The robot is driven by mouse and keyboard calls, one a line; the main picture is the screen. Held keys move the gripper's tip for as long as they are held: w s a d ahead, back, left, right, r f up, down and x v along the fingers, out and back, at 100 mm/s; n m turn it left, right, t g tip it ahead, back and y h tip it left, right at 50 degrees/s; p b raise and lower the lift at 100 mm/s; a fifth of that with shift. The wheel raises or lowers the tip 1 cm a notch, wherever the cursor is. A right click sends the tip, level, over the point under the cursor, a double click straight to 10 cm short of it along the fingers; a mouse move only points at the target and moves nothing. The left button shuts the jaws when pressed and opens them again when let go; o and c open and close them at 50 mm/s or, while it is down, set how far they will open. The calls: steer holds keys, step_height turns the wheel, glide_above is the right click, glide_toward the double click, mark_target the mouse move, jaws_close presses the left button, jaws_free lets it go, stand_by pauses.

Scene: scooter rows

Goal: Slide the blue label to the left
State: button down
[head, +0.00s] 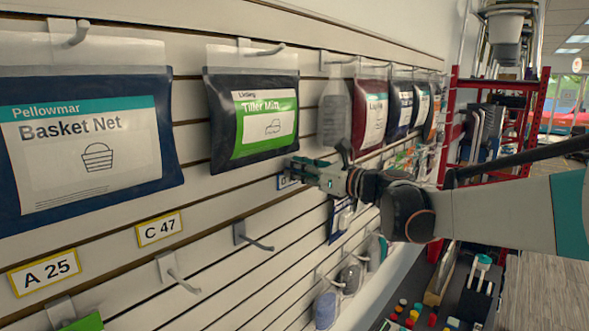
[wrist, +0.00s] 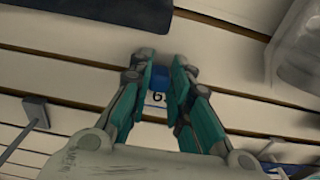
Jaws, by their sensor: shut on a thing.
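The blue label (head: 287,182) is on the slatted wall in the head view, just under the "Tiller Mitt" packet (head: 266,115). My gripper (head: 302,172) is at the label and covers part of it. In the wrist view, the blue label (wrist: 159,77) shows between the two teal fingers of my gripper (wrist: 161,78), which are shut on it. Part of a dark number shows on its white face below the blue part; the rest is hidden by the fingers.
Yellow-edged labels "A 25" (head: 44,273) and "C 47" (head: 159,229) are on the wall to the left. A "Basket Net" packet (head: 85,140) hangs at far left. An empty hook (head: 254,238) juts out below. A red rack (head: 497,150) stands right.

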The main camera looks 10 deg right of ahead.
mark_target(232, 184)
steer(key=shift+a, duration=0.1)
steer(key=s+a, duration=0.3)
steer(key=a, duration=0.1)
steer(key=s+a, duration=0.4)
steer(key=a, duration=0.1)
steer(key=s+a, duration=0.3)
steer(key=a, duration=0.1)
steer(key=shift+s+a, duration=0.15)
steer(key=shift+a, duration=0.25)
steer(key=c, duration=1.7)
jaws_free()
steer(key=shift+o, duration=1.1)
steer(key=shift+s+a, duration=0.1)
steer(key=shift+a, duration=0.05)
steer(key=shift+d, duration=0.2)
steer(key=v, duration=1.1)
steer(key=shift+s+d, duration=0.2)
steer(key=shift+s, duration=0.15)
